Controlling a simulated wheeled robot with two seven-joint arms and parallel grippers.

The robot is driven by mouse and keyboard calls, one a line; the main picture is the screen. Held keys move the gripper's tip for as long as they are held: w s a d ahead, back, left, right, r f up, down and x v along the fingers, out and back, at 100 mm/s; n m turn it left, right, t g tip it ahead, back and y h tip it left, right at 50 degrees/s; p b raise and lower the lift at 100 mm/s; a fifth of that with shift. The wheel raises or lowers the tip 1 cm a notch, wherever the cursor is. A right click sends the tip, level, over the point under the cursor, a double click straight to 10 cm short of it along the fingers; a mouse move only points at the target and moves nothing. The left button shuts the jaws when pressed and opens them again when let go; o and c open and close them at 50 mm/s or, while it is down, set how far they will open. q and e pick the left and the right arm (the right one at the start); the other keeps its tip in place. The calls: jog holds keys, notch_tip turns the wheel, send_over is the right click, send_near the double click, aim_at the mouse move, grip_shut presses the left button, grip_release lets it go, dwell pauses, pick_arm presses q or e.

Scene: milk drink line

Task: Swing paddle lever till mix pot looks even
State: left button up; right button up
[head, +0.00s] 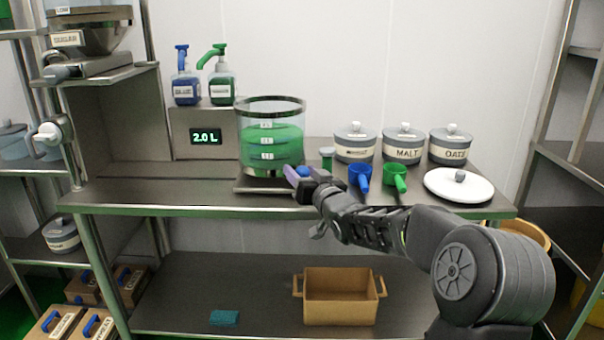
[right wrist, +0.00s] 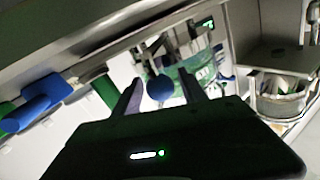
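The mix pot (head: 270,135) is a clear pot with a dark rim, holding green liquid with level labels on its front. The green looks slightly banded, lighter and darker. The paddle lever's blue ball knob (head: 303,172) shows low at the pot's right side; the rest of the lever is mostly hidden. My right gripper (head: 293,174) is at the knob. In the right wrist view the blue knob (right wrist: 160,88) appears between the two spread fingers, with a gap on each side. My left gripper is not in view.
A display (head: 205,137) reading 2.0 L is left of the pot. A white lid (head: 458,187) lies at the counter's right end. A brown crate (head: 340,297) stands on the lower shelf.

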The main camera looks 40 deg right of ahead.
grip_shut()
dwell(0.3)
dwell(0.9)
